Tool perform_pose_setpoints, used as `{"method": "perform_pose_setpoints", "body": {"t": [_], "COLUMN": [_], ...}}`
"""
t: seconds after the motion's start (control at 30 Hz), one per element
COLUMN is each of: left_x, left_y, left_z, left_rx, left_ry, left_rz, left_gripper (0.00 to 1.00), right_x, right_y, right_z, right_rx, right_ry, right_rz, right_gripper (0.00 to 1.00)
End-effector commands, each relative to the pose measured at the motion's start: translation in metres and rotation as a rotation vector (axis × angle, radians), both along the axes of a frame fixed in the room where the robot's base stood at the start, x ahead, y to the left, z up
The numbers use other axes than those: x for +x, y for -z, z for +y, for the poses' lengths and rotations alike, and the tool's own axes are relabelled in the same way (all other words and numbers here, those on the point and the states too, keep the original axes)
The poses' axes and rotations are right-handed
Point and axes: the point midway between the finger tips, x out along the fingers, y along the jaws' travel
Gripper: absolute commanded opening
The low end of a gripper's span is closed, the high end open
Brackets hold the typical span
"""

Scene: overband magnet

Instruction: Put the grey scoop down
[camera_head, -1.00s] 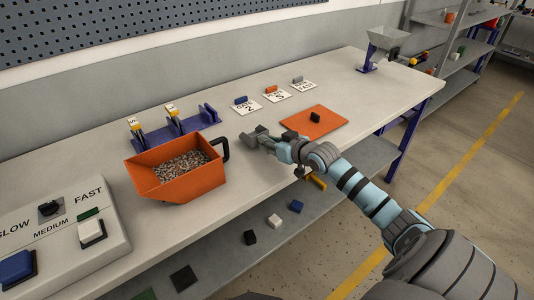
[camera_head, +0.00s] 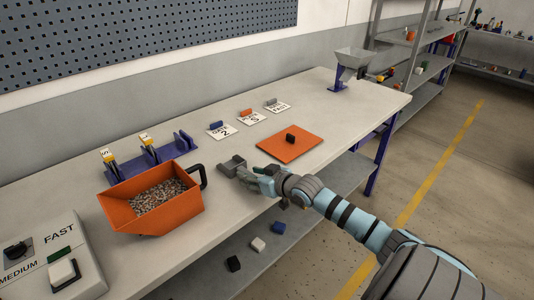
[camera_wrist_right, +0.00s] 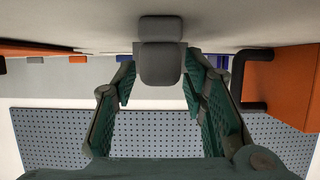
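The grey scoop (camera_head: 231,164) is a small grey piece that appears to rest on the bench top, right of the orange bin's black handle. It also shows in the right wrist view (camera_wrist_right: 161,60), between and just beyond the fingertips. My right gripper (camera_head: 252,177) is at its near right side. In the wrist view the right gripper's (camera_wrist_right: 160,88) green-padded fingers are spread, with a gap on each side of the grey piece. The scoop's underside is hidden. My left gripper is not in view.
The orange bin (camera_head: 125,217) full of metal bits stands to the left, with a blue rack (camera_head: 152,157) behind it. An orange mat (camera_head: 292,153) with a black block lies to the right. Cards with small blocks and a grey hopper (camera_head: 355,57) are further back.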

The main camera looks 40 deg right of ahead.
Motion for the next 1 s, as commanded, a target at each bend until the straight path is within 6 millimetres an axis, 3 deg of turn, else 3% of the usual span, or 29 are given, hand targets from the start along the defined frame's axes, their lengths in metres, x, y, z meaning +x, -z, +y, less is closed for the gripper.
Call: {"method": "perform_pose_setpoints", "body": {"t": [0.03,0.2,0.43,0.6,0.8,0.87,0.93,0.97,1.0], "left_x": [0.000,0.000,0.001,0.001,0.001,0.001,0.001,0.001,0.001], "left_y": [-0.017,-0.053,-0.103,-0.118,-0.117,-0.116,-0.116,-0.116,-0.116], "left_z": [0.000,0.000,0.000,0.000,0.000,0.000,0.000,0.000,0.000], "left_rx": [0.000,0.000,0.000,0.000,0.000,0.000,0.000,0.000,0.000], "left_ry": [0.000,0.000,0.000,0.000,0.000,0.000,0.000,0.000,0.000], "left_rz": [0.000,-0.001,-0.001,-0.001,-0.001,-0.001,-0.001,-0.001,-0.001], "left_gripper": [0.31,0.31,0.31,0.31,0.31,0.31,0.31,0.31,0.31], "right_x": [-0.014,-0.056,-0.096,-0.110,-0.113,-0.114,-0.122,-0.129,-0.143], "right_y": [-0.008,-0.024,-0.042,-0.043,-0.039,-0.034,-0.012,0.004,0.034], "right_z": [0.004,0.008,0.009,0.009,0.009,0.006,-0.006,-0.014,-0.025], "right_rx": [-0.003,-0.005,0.002,0.003,0.002,-0.002,-0.019,-0.032,-0.052], "right_ry": [-0.005,-0.005,-0.004,-0.001,0.000,0.008,0.046,0.072,0.113], "right_rz": [0.008,0.008,0.006,0.003,0.002,0.009,0.045,0.075,0.130], "right_gripper": [0.39,0.39,0.39,0.39,0.39,0.39,0.39,0.39,0.39]}}
